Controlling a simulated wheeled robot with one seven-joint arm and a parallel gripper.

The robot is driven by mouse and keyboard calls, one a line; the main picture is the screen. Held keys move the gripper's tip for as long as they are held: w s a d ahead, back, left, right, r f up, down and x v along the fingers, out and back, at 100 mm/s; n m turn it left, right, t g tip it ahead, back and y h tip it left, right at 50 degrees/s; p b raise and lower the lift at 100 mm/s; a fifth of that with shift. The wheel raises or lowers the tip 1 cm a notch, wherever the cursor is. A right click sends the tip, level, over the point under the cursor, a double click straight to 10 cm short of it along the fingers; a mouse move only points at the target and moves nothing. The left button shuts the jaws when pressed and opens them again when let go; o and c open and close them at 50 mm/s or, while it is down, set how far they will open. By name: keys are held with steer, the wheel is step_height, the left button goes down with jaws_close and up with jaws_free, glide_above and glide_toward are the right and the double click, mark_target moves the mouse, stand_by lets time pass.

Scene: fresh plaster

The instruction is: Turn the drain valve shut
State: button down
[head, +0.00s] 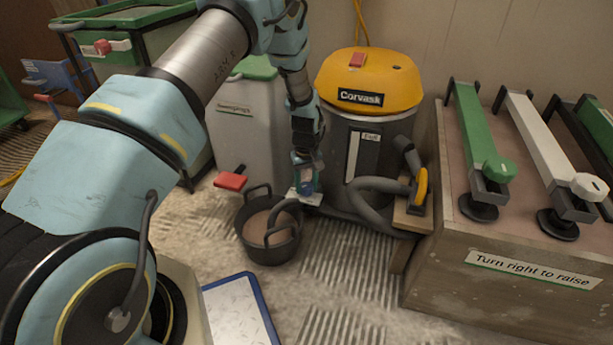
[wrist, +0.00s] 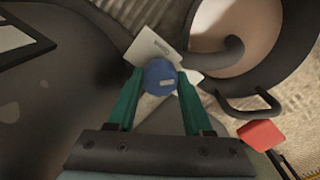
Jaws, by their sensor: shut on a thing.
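The drain valve has a round blue knob (wrist: 160,77) with a small pale mark on it. It sits low at the front of the yellow-topped Corvask vacuum (head: 368,82). A white plate (wrist: 150,45) with small, unreadable lettering lies behind the knob. My gripper (head: 305,168) reaches down to it, and its two green fingers are shut on the knob's sides in the wrist view (wrist: 160,80). In the head view my gripper mostly hides the knob. A dark drain hose (wrist: 222,58) runs to the black bucket (head: 268,250).
The bucket holds brownish stuff and stands just left of the valve. A red-ended handle (head: 230,181) is close by. A grey hose (head: 365,208) and a yellow-handled tool (head: 419,190) are to the right. A wooden crate (head: 500,290) stands further right; a blue-edged board (head: 240,310) lies in front.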

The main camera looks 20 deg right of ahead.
mark_target(306, 185)
steer(key=m+p, duration=0.3)
steer(key=m, duration=0.1)
steer(key=shift+r+m, duration=0.15)
steer(key=shift+m, duration=0.15)
steer(key=m+p, duration=0.2)
steer(key=m, duration=0.3)
steer(key=shift+p, duration=0.3)
steer(key=shift+m, duration=0.3)
steer(key=shift+c, duration=1.5)
jaws_free()
step_height(306, 185, up, 10)
steer(key=p, duration=0.3)
steer(key=shift+r, duration=0.25)
